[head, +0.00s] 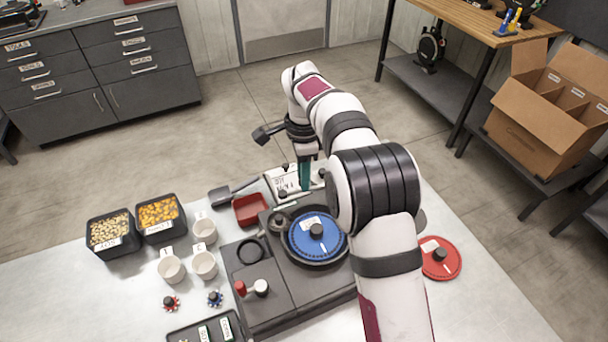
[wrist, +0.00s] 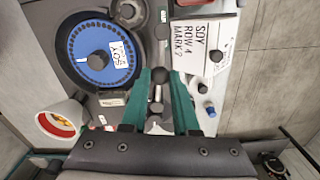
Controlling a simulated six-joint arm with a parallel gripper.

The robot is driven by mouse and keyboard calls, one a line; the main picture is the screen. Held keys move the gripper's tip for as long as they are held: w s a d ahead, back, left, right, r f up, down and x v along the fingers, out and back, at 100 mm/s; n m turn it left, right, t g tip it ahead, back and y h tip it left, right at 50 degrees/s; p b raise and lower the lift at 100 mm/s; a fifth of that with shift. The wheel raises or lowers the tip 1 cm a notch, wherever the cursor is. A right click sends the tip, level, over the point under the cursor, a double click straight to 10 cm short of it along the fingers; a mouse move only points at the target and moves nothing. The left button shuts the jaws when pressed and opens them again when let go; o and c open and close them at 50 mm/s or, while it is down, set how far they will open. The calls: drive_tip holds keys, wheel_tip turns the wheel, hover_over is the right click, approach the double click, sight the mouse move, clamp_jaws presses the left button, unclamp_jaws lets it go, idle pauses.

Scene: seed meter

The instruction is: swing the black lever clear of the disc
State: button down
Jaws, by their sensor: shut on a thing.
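The blue disc (head: 317,236) with a dark hub knob and white label sits on the dark seed meter base (head: 262,312). In the wrist view the blue disc (wrist: 88,68) lies left of my fingers. My gripper (head: 305,186) points down just behind the disc. In the wrist view my gripper's teal fingers (wrist: 160,84) are closed around a small dark knob, which looks like the end of the black lever (wrist: 158,76). The rest of the lever is mostly hidden, so its exact angle to the disc cannot be told.
A white card (wrist: 205,48) lies right of the fingers. A red tray (head: 252,210) and a black scoop (head: 222,196) lie left of my gripper. A red disc (head: 440,258) lies right of my arm. Seed bins (head: 112,254) and white cups (head: 204,265) stand at left.

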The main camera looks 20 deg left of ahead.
drive_tip(key=shift+w+r, duration=0.1)
drive_tip(key=shift+w, duration=0.05)
drive_tip(key=c, duration=0.7)
unclamp_jaws()
drive_tip(key=shift+o, duration=0.2)
wheel_tip(320, 180, up, 16)
